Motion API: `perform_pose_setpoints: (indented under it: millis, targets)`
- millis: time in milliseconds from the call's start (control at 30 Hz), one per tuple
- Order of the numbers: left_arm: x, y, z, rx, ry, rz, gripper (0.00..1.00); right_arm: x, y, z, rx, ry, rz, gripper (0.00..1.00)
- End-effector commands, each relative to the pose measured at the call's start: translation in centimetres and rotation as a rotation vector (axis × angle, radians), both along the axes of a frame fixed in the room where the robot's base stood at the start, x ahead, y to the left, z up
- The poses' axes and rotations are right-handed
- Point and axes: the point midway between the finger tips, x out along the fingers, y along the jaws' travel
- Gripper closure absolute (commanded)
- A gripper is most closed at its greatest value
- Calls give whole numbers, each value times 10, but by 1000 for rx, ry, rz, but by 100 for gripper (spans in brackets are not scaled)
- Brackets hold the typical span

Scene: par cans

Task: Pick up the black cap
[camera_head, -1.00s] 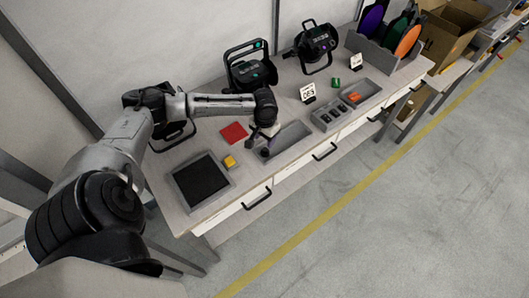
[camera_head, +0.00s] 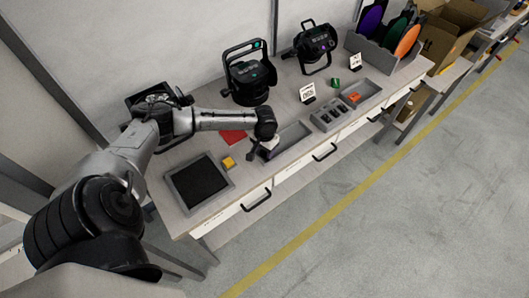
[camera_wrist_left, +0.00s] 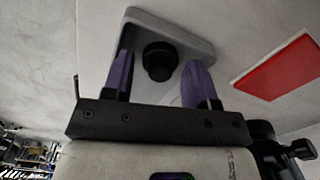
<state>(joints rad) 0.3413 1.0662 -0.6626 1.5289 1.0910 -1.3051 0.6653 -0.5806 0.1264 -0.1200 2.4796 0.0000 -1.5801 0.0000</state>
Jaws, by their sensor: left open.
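The black cap (camera_wrist_left: 158,60) is a round, dark knob-like piece in the left wrist view, on the pale surface of a shallow grey tray. My left gripper (camera_wrist_left: 160,66) is open, with one purple finger on each side of the cap. The fingers appear apart from it, and I cannot tell the exact height gap. In the head view the left gripper (camera_head: 260,151) points down at the left end of a long grey tray (camera_head: 292,137). The cap cannot be made out there, behind the gripper. My right gripper is not in view.
A red square (camera_head: 233,137) and a yellow block (camera_head: 229,162) lie left of the gripper, by a black-lined tray (camera_head: 199,181). Stage lamps (camera_head: 248,75) stand behind. A grey holder with small black parts (camera_head: 331,115) is to the right.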

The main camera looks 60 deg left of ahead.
Motion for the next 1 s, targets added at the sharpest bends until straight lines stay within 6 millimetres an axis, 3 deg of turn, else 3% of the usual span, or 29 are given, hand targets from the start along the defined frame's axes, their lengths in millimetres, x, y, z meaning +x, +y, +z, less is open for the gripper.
perform_pose_setpoints:
  millis: [67, 600, 1000]
  targets:
    - [0, 0, 0, 0, 0, 0, 47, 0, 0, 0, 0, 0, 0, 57]
    - [0, 0, 0, 1, 1, 0, 99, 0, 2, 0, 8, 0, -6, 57]
    - [-1, 0, 5, 1, 1, 0, 100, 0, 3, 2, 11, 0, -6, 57]
